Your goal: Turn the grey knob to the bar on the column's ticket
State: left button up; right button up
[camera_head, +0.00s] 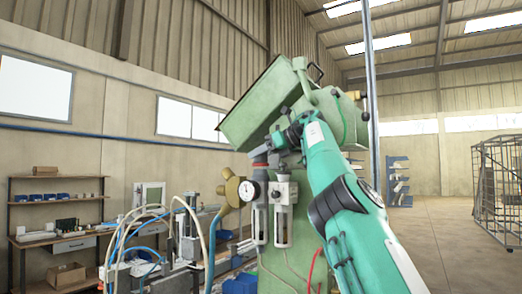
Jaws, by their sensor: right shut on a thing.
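The green column (290,268) stands in the middle of the view. Two filter-regulator units with clear bowls hang side by side on its front. The left unit (260,210) carries a round white pressure gauge (247,190) and has a dark top with a red band. The right unit (283,193) is paler. My right gripper (281,143) reaches in from the right and is shut at the top of the units. It hides what it holds, so I cannot make out the grey knob. I cannot read a ticket or its bar. My left gripper is out of view.
A green tilted hood (255,103) overhangs the gripper closely. A brass star-shaped handle (231,190) sticks out left of the gauge. Hoses and a bench (65,240) stand at left. A cage (500,185) stands far right, with open floor (440,230) before it.

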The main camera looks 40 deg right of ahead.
dwell(0.4)
jog(key=o, duration=1)
jog(key=shift+w, duration=0.1)
jog(key=s+d+b, duration=0.1)
jog(key=s+b, duration=0.1)
jog(key=s, duration=0.2)
jog(key=s+d+b, duration=0.2)
jog(key=s, duration=0.3)
jog(key=s+d+r+b, duration=0.1)
jog(key=s+d+b, duration=0.1)
jog(key=s, duration=0.3)
jog(key=shift+w, duration=0.1)
